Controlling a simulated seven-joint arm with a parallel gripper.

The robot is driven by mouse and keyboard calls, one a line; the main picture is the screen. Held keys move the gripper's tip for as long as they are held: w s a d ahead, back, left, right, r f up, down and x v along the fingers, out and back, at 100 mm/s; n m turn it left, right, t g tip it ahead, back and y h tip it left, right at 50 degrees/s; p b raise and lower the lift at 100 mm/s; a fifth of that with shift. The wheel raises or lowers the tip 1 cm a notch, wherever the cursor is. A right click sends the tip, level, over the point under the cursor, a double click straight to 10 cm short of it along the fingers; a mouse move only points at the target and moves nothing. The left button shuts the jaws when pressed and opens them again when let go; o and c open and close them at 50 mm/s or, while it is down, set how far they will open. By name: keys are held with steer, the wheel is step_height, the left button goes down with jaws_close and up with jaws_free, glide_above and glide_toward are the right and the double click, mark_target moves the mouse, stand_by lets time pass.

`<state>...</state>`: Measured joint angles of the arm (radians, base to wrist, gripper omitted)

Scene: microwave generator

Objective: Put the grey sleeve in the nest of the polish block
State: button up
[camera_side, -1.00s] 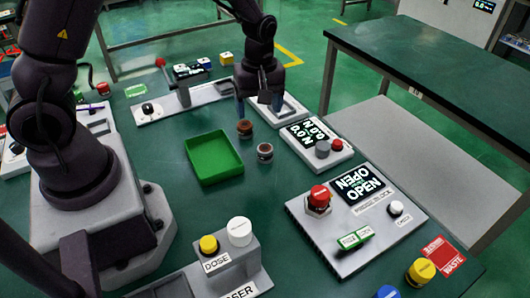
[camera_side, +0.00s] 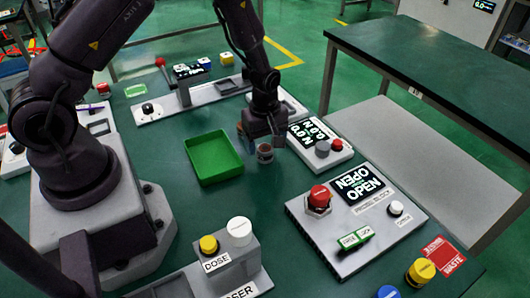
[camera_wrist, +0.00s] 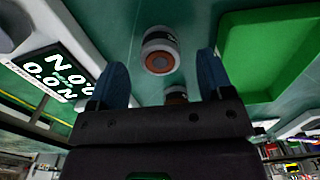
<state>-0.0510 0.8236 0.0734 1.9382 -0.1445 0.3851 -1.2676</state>
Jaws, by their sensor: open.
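Two small round sleeve-like pieces stand on the green table. The nearer, grey with a brown top (camera_side: 265,154), is under my gripper (camera_side: 261,142). In the wrist view this piece (camera_wrist: 160,52) shows a pale grey rim and brown-orange centre, just beyond and between the blue fingertips (camera_wrist: 160,68). The second piece, brownish, is mostly hidden by my gripper in the side view; part of it (camera_wrist: 177,94) shows between the fingers in the wrist view. My gripper is open and holds nothing. I cannot read a label that marks the polish block or see its nest clearly.
A green tray (camera_side: 213,157) lies left of the pieces. A block with a display and red button (camera_side: 338,145) stands close right. The press block (camera_side: 335,240) is at front right and the dosing block (camera_side: 225,262) at front. A grey-white block (camera_side: 290,107) lies behind my gripper.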

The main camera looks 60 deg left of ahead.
step_height(320, 180, down, 2)
steer(key=shift+f, duration=0.1)
steer(key=c, duration=1.1)
steer(key=shift+r, duration=0.2)
